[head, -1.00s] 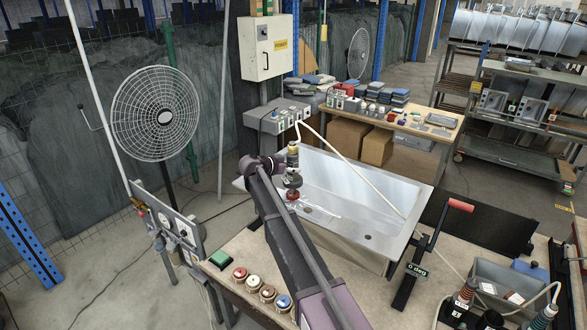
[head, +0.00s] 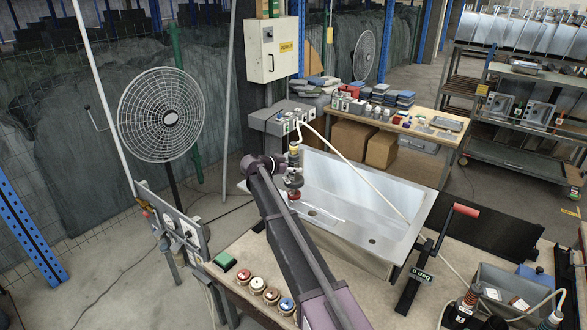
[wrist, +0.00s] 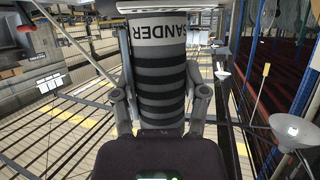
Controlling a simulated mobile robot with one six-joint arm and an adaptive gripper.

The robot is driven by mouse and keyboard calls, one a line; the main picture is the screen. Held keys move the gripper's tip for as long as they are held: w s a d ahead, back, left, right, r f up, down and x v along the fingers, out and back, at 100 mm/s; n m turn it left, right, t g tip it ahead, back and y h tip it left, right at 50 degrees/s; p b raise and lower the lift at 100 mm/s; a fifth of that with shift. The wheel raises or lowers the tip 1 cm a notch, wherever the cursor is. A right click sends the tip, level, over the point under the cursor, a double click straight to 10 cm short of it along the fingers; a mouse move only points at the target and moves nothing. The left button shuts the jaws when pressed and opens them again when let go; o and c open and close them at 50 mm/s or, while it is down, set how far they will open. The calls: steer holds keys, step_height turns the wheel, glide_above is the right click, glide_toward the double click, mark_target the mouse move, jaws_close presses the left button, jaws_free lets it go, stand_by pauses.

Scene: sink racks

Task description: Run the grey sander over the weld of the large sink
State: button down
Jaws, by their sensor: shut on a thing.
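The large sink (head: 385,200) is a pale metal basin lying on the workbench, open side up. My gripper (wrist: 160,100) is shut on the grey sander (wrist: 162,70), a round body with black bands and a light "SANDER" label, with a finger on each side. In the head view the sander (head: 294,152) stands about upright above the left part of the sink, with a red disc (head: 294,195) at its lower end. I cannot tell whether the disc touches metal.
A lever with a red handle (head: 466,211) and a "0 deg" tag stands at the sink's right. A grey bin (head: 490,285) with more tools is at front right. Several round buttons (head: 257,285) line the front left. A pale hose (head: 355,170) crosses the sink.

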mark_target(290, 152)
steer(key=shift+r+p, duration=2.95)
steer(key=shift+r, duration=0.3)
steer(key=shift+f, duration=0.1)
